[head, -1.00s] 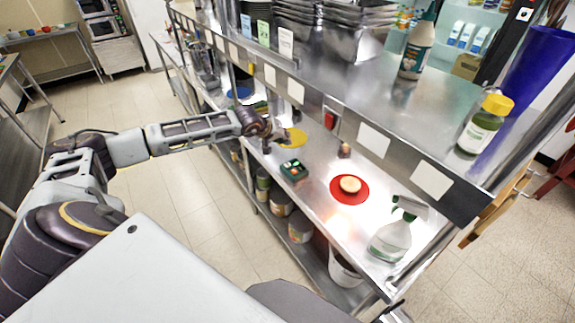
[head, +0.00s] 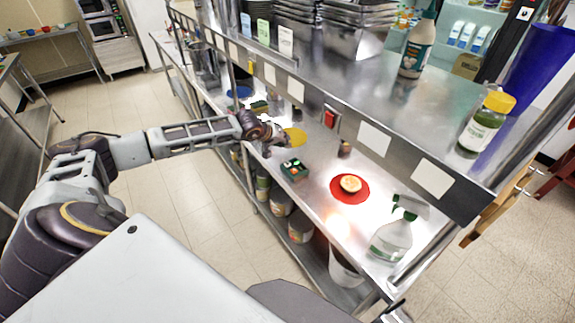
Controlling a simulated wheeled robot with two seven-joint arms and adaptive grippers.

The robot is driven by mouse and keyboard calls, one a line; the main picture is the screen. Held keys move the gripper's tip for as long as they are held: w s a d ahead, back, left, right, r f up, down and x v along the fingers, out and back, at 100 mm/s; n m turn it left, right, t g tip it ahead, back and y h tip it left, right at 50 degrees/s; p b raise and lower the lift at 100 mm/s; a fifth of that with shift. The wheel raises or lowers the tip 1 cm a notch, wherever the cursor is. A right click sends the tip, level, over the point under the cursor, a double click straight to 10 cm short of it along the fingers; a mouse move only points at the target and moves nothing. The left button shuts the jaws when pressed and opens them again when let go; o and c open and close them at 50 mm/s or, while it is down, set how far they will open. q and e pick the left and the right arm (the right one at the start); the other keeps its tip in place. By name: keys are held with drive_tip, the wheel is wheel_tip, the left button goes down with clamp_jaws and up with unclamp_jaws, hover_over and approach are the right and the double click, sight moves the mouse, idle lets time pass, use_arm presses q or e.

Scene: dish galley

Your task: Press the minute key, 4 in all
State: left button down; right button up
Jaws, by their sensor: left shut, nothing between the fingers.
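A small dark green box with keys on top (head: 294,170), which looks like the timer, sits on the steel counter near its front edge. Its key labels are too small to read. My left gripper (head: 283,143) is shut and empty. In the picture it shows just above and to the left of the box, apart from it. Its height over the counter is hard to tell. My right gripper is not in view.
A red disc (head: 340,196) with a round bun-like item (head: 350,183) lies right of the box. A spray bottle (head: 391,238) stands farther right. A yellow disc (head: 297,137) lies behind the gripper. The upper shelf (head: 340,90) overhangs the counter's back.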

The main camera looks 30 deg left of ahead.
use_arm(q)
drive_tip(key=b, duration=0.1)
hover_over(286, 163)
wheel_tip(286, 163, down, 4)
drive_tip(key=shift+a+f, duration=0.1)
drive_tip(key=shift+a, duration=0.05)
drive_tip(key=shift+f+b, duration=1.25)
drive_tip(key=shift+b, duration=0.05)
idle(0.3)
drive_tip(key=shift+f, duration=0.1)
idle(0.4)
drive_tip(key=shift+f+b, duration=0.35)
drive_tip(key=shift+b, duration=0.3)
